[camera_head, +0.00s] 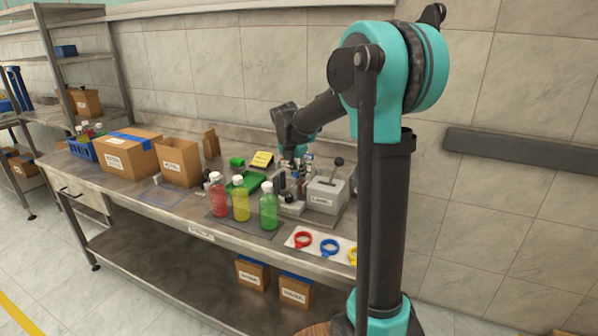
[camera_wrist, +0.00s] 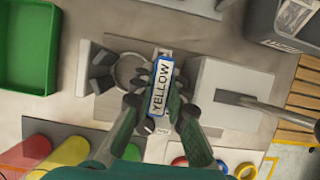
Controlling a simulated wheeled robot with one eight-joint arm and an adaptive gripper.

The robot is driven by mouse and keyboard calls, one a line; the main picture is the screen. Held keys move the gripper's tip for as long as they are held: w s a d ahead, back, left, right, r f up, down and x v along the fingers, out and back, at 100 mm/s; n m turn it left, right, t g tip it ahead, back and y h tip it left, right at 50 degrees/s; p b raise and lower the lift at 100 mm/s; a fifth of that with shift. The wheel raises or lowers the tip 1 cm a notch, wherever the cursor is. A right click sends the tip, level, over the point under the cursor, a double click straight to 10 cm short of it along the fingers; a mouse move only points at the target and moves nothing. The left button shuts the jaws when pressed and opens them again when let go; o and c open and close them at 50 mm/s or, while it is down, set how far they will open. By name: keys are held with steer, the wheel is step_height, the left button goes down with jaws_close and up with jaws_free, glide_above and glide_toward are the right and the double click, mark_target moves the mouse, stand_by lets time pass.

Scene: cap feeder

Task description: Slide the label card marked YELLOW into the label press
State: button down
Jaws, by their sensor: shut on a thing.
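In the wrist view, my gripper (camera_wrist: 160,108) is shut on the YELLOW label card (camera_wrist: 161,88), a narrow white card with a blue edge. The card sits between the fingertips, its lettering facing the camera. Below it lies a grey plate with a round ring (camera_wrist: 130,70) and dark clamp-like pieces. The label press (camera_head: 325,196) is a grey box with a black-knobbed lever in the head view; a pale grey block with a lever, likely the same press (camera_wrist: 236,80), is right of the card in the wrist view. Whether the card touches anything below is unclear.
Red (camera_head: 217,196), yellow (camera_head: 240,202) and green (camera_head: 268,210) bottles stand left of the press. A green tray (camera_wrist: 28,50) lies left of the card. Coloured rings (camera_head: 303,240) lie on a white sheet at the front. Cardboard boxes (camera_head: 128,157) stand farther left.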

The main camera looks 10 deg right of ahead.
steer(key=c, duration=1.4)
jaws_free()
steer(key=shift+c, duration=0.2)
steer(key=c, duration=0.3)
steer(key=shift+c, duration=0.2)
steer(key=shift+r, duration=0.1)
steer(key=shift+r, duration=5.45)
